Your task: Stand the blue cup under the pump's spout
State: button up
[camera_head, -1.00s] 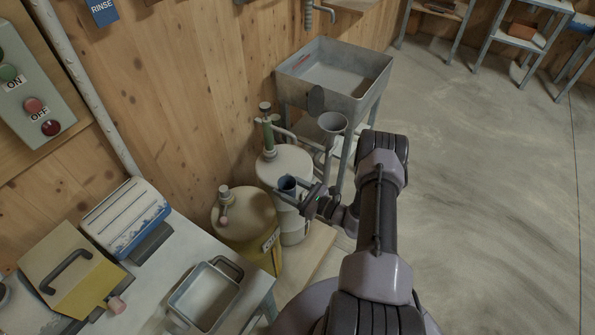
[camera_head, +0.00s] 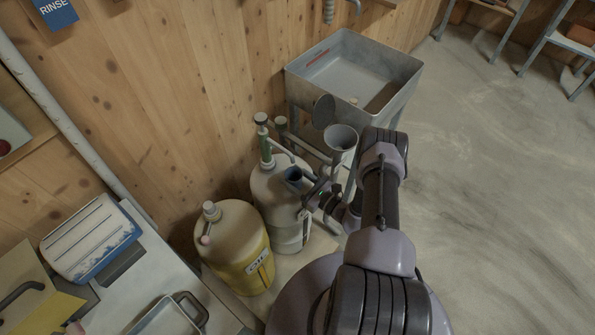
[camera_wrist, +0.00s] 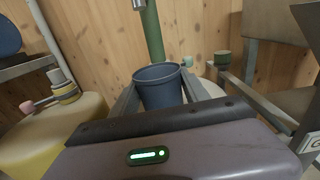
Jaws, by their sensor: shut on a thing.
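The blue cup (camera_head: 293,175) is upright in my gripper (camera_head: 309,188), beside the pale drum (camera_head: 275,190). In the wrist view the cup (camera_wrist: 160,88) sits between the two grey fingers, its open rim up. The pump (camera_head: 265,142) is a green column with a dark knob on top of the pale drum. Its spout (camera_head: 284,153) comes down toward the cup in the head view. In the wrist view a grey tube end (camera_wrist: 139,4) shows at the top, above and left of the cup. I cannot tell whether the cup is exactly below the spout or touches anything beneath.
A yellow oil can (camera_head: 238,245) stands left of the pale drum. The wooden wall (camera_head: 165,120) is close behind the pump. Open floor (camera_head: 480,190) lies to the right.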

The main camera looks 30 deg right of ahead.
jog(key=shift+r, duration=0.1)
jog(key=shift+a+r, duration=0.1)
jog(key=shift+a, duration=0.05)
jog(key=shift+f, duration=0.2)
jog(key=o, duration=1.3)
